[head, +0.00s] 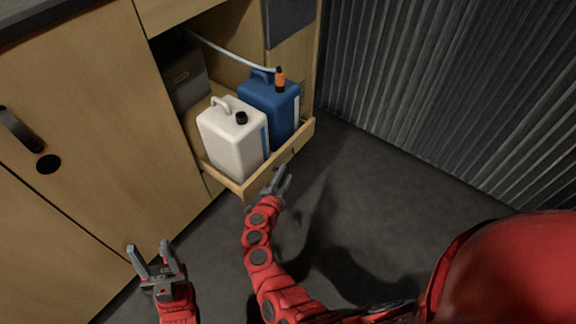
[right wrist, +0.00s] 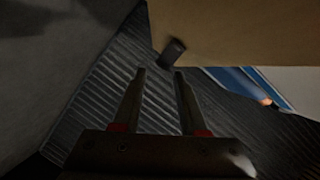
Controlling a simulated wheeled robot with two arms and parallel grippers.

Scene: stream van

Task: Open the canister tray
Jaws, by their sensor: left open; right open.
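The canister tray (head: 285,158) is a light wooden tray standing out from the cabinet's lower opening. A white canister (head: 232,142) and a blue canister (head: 268,105) with an orange-topped hose fitting stand upright in it. My right gripper (head: 279,177) is open and empty, just in front of the tray's front panel. In the right wrist view, a small dark piece (right wrist: 172,53) sits at the wooden panel's edge, just beyond the open fingers (right wrist: 161,74); no contact shows. My left gripper (head: 152,250) is open and empty, in front of the lower cabinet door.
A cabinet door (head: 90,130) with a dark handle (head: 20,130) stands to the left. A dark box (head: 183,78) sits inside the opening, behind the canisters. A grey ribbed wall (head: 430,80) runs along the right. The floor (head: 370,200) before the tray is clear.

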